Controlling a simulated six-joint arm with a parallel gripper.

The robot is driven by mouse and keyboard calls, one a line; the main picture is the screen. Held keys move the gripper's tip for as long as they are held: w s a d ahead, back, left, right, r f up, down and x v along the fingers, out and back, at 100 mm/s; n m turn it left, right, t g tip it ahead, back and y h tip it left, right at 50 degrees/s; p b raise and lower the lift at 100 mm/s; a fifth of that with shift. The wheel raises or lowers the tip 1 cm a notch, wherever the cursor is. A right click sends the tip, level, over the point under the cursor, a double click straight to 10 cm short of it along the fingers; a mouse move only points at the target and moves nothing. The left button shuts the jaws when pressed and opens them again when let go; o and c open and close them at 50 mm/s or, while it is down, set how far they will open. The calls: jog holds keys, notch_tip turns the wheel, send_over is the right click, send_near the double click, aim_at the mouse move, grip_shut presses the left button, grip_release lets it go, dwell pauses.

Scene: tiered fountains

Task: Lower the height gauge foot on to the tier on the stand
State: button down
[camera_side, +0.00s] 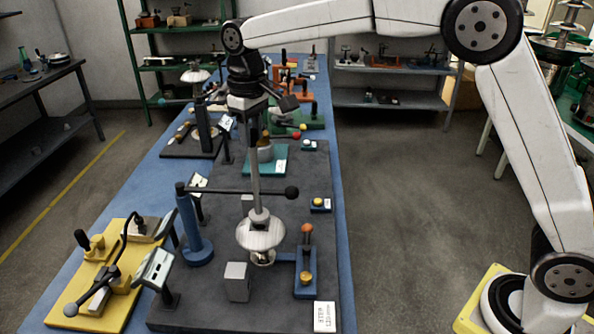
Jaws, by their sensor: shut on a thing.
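My gripper (254,126) points straight down over the dark grey board. It is shut on the top of a thin grey upright rod (255,178), which I take for the height gauge. The rod's lower end meets a pale collar (258,215) at the middle of a shiny round tier (262,234). I cannot tell whether the foot touches the tier or is just above it. The tier sits level on a short stand (262,258), mostly hidden beneath it. A blue post on a round base (197,251) carries a black horizontal bar (235,191) with a ball end, crossing by the rod.
A grey block (237,282) and a blue lever fixture (305,268) stand close to the tier. A tilted display (155,269) and a yellow clamp board (104,285) lie left. A teal-based fixture (266,160) is behind. The board's right side is fairly clear.

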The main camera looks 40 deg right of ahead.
jog(key=shift+f, duration=1.3)
dwell(0.5)
jog(key=shift+c, duration=1.2)
grip_release()
jog(key=shift+r, duration=0.15)
jog(key=shift+r, duration=2.9)
